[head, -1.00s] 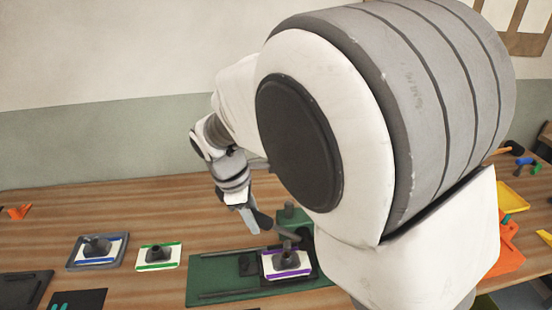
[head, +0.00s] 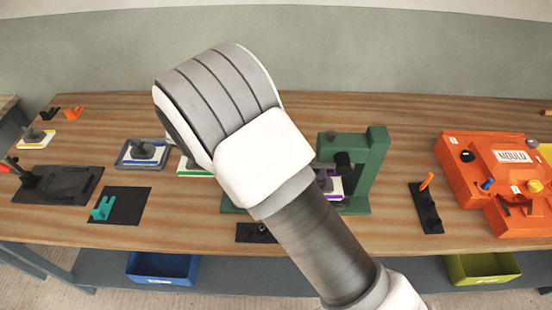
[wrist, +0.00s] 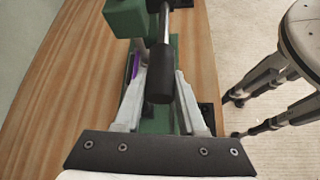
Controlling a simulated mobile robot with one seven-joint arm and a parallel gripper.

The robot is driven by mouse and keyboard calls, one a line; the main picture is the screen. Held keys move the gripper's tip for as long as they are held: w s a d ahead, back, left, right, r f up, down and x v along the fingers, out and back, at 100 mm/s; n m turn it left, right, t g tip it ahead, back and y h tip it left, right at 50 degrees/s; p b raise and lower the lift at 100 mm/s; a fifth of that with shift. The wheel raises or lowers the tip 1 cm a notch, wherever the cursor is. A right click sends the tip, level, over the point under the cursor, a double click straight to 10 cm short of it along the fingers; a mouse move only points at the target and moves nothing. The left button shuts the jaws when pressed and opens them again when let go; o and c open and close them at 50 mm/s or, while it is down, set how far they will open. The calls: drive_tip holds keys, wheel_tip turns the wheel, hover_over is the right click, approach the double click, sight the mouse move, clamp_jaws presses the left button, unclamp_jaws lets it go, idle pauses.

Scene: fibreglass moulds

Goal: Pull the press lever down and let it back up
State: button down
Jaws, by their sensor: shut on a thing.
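The green press (head: 376,160) stands on the bench just right of centre in the head view, partly behind my arm. A white plate with a purple stripe (head: 334,186) sits in it. In the wrist view the press lever shows as a metal rod (wrist: 165,25) ending in a black handle (wrist: 160,88). My gripper (wrist: 160,72) is shut on this black handle, one pale finger on each side. The green press body (wrist: 125,18) is beyond it in the wrist view. My arm hides the gripper and lever in the head view.
An orange mould box (head: 470,180) is at the right. A black holder with an orange-handled tool (head: 427,205) stands beside the press. Plates with dark knobs, including a blue-striped one on a grey tray (head: 125,163), lie left. A stool (wrist: 300,40) shows in the wrist view.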

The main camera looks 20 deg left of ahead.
drive_tip(key=shift+s+f, duration=0.2)
drive_tip(key=shift+f, duration=0.6)
drive_tip(key=c, duration=0.5)
unclamp_jaws()
drive_tip(key=shift+w+r, duration=0.1)
drive_tip(key=shift+r, duration=0.05)
drive_tip(key=shift+a+r, duration=0.1)
drive_tip(key=b+v, duration=0.1)
drive_tip(key=v, duration=1.6)
drive_tip(key=shift+b, duration=0.3)
drive_tip(key=shift+a, duration=0.1)
